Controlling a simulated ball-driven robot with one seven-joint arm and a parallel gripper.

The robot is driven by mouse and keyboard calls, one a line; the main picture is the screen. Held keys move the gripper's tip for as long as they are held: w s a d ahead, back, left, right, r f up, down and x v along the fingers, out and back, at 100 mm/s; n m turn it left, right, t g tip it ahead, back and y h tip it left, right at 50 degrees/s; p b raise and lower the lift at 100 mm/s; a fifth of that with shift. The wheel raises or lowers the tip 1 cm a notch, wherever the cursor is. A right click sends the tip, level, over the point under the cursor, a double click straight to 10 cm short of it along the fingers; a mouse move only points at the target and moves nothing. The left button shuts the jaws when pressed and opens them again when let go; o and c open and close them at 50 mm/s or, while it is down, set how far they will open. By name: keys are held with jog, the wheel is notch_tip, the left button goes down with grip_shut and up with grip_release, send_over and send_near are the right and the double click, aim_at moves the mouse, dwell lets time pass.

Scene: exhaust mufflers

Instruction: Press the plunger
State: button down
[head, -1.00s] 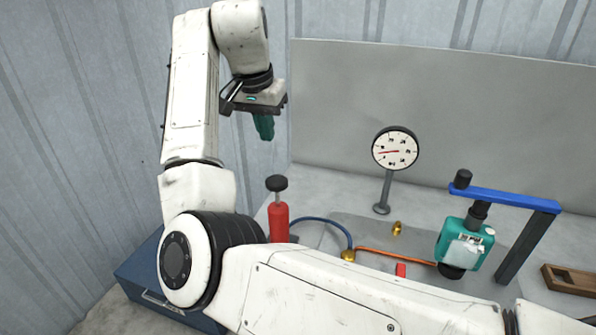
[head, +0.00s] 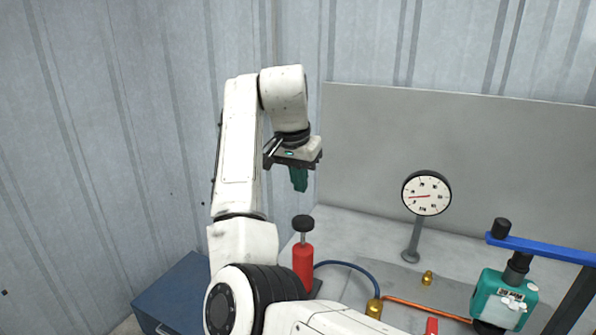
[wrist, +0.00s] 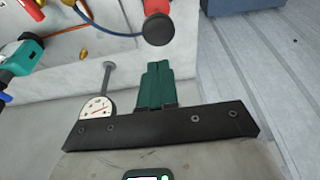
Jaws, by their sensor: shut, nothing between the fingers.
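The plunger is a black round knob (head: 303,223) on a thin rod, standing up from a red cylinder (head: 303,268) on the bench. The rod shows between knob and cylinder. My gripper (head: 299,181) points down above the knob, with a clear gap between them in the head view. Its green fingers are shut together and empty. In the wrist view the gripper fingers (wrist: 154,75) are closed, and the black knob (wrist: 158,29) with its red cylinder (wrist: 157,6) shows just beyond the tips. The cylinder's lower part is partly hidden by my arm in the head view.
A blue hose (head: 352,266) runs from the cylinder to a brass fitting (head: 374,308). A dial gauge (head: 427,193) stands to the right, near a teal device (head: 503,299) under a blue bar (head: 545,249). A grey panel (head: 460,140) rises behind; a blue cabinet (head: 172,297) is left.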

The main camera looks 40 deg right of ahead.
aim_at(303, 219)
jog(key=x, duration=0.5)
jog(key=a+x, duration=0.1)
jog(key=x, duration=0.2)
jog(key=shift+s+f+p, duration=0.2)
jog(key=shift+f+p, duration=0.1)
jog(key=shift+f, duration=0.05)
